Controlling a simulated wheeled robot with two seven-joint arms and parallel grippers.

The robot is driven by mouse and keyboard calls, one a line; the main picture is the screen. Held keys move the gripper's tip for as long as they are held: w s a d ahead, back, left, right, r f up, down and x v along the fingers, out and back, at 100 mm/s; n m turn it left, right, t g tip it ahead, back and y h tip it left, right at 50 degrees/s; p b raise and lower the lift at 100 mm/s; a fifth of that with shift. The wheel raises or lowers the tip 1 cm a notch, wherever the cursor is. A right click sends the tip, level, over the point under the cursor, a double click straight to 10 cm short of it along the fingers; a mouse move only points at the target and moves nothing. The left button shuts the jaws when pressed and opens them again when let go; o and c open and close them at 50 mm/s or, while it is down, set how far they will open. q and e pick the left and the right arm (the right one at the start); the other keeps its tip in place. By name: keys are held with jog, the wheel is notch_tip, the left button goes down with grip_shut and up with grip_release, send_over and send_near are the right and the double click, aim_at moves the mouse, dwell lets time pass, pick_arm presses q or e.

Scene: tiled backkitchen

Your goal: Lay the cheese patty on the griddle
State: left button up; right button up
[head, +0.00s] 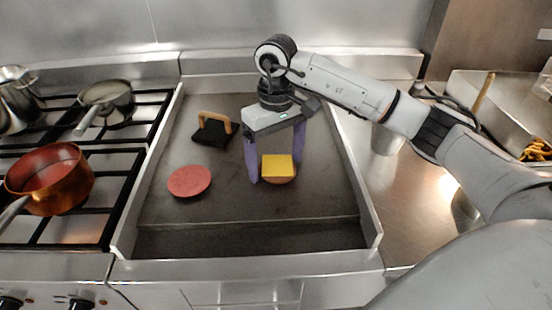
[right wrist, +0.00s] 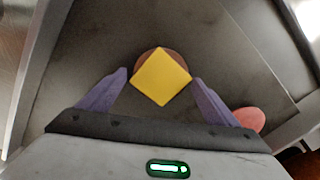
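The cheese patty, a brown round patty (head: 284,181) with a square yellow cheese slice (head: 277,166) on top, is at the right-middle of the dark griddle (head: 215,212). It appears to lie flat on the griddle. In the right wrist view the cheese slice (right wrist: 161,77) covers most of the brown patty (right wrist: 146,57). My right gripper (head: 275,178) points down over it, its purple fingers on either side of the patty. The fingers are spread, with a small gap visible at the left finger; contact at the other side is unclear. My left gripper is out of view.
A plain reddish patty (head: 189,181) lies left on the griddle. A black press with a wooden handle (head: 213,131) stands behind it. Raised metal walls edge the griddle. A stove with a copper pan (head: 50,178) is left; a fryer basin (head: 500,95) is right.

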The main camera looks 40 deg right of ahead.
aim_at(276, 165)
notch_tip(276, 165, up, 12)
jog(key=shift+r, duration=0.2)
dwell(0.4)
dwell(0.5)
